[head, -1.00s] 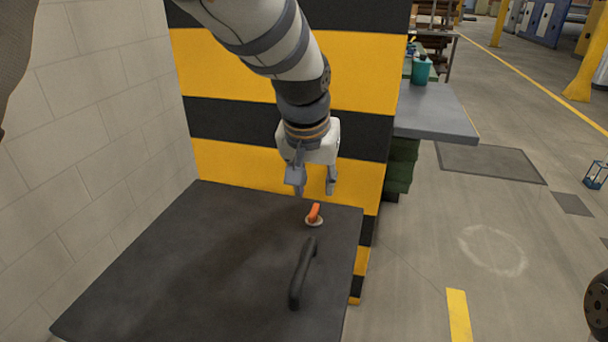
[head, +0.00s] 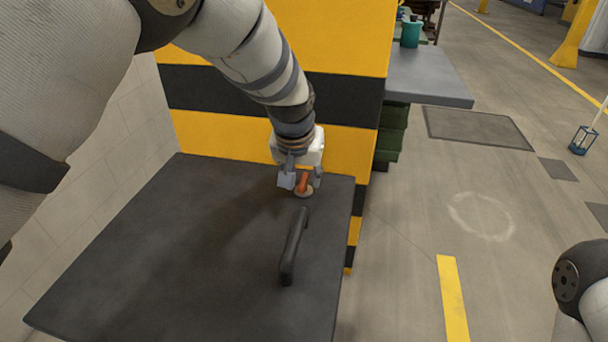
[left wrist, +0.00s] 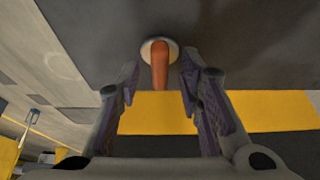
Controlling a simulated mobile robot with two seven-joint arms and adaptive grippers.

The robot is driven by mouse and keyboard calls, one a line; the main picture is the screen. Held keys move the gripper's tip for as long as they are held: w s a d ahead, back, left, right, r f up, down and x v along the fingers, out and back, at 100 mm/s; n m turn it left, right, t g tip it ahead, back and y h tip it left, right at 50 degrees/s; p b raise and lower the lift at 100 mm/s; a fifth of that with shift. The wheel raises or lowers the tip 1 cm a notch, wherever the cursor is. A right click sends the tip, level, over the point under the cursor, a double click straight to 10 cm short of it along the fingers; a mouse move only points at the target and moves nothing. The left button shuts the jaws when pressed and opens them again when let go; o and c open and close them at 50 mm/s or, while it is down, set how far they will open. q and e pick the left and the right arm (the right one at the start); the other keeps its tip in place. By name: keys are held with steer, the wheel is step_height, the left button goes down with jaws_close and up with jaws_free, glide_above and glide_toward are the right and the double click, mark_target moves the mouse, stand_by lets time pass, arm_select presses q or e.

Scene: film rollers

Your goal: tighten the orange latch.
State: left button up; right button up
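The orange latch (head: 303,182) is a short lever on a pale round base, near the far right corner of a dark flat panel (head: 190,250). In the left wrist view the latch (left wrist: 159,64) hangs between the two fingers, with a visible gap on each side. My left gripper (head: 301,180) is open, its fingers on either side of the latch. In the left wrist view the left gripper (left wrist: 160,88) holds nothing. The right gripper is out of view; only part of my right arm shows at the lower right.
A black handle (head: 294,247) stands up from the panel just in front of the latch. A yellow and black striped wall (head: 330,45) rises behind the panel, and a pale block wall (head: 105,190) borders its left. Open floor lies to the right.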

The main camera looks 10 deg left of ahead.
arm_select(q)
jaws_close()
